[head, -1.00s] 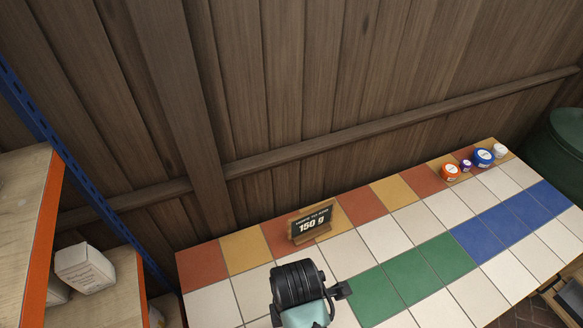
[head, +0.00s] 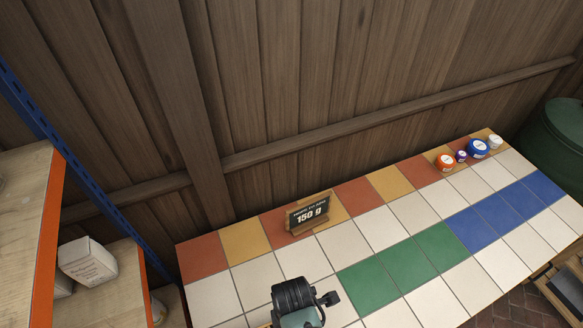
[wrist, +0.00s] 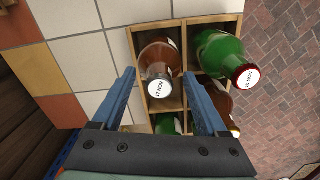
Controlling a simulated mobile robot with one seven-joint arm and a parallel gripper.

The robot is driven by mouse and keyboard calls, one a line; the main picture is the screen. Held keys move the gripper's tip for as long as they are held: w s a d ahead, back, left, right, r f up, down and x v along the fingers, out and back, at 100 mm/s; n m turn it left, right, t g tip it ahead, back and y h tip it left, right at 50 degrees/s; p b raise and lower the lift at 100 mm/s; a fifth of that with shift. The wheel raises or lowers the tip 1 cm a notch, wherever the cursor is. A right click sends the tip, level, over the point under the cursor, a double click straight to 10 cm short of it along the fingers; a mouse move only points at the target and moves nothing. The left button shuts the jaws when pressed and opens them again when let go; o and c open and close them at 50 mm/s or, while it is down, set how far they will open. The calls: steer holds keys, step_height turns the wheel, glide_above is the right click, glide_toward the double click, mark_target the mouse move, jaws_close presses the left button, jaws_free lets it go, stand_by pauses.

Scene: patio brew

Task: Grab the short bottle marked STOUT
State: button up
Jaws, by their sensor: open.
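A brown bottle (wrist: 160,54) with a white cap stands in one compartment. The print on its cap looks like a date, and I cannot read STOUT on any bottle. To its right is a green bottle (wrist: 216,52) with a red-rimmed cap. Another green bottle (wrist: 166,126) and a brown bottle (wrist: 228,104) are partly hidden by my gripper. My gripper (wrist: 159,75) is open, its blue fingers to either side of the white-capped bottle in the picture. I cannot tell whether they touch it.
Shelving (head: 40,200) with a white box (head: 88,262) is at left. A wooden plank wall (head: 300,80) stands behind the table.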

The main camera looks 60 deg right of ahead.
steer(key=shift+c, duration=0.2)
jaws_close()
steer(key=shift+r, duration=0.1)
stand_by(1.0)
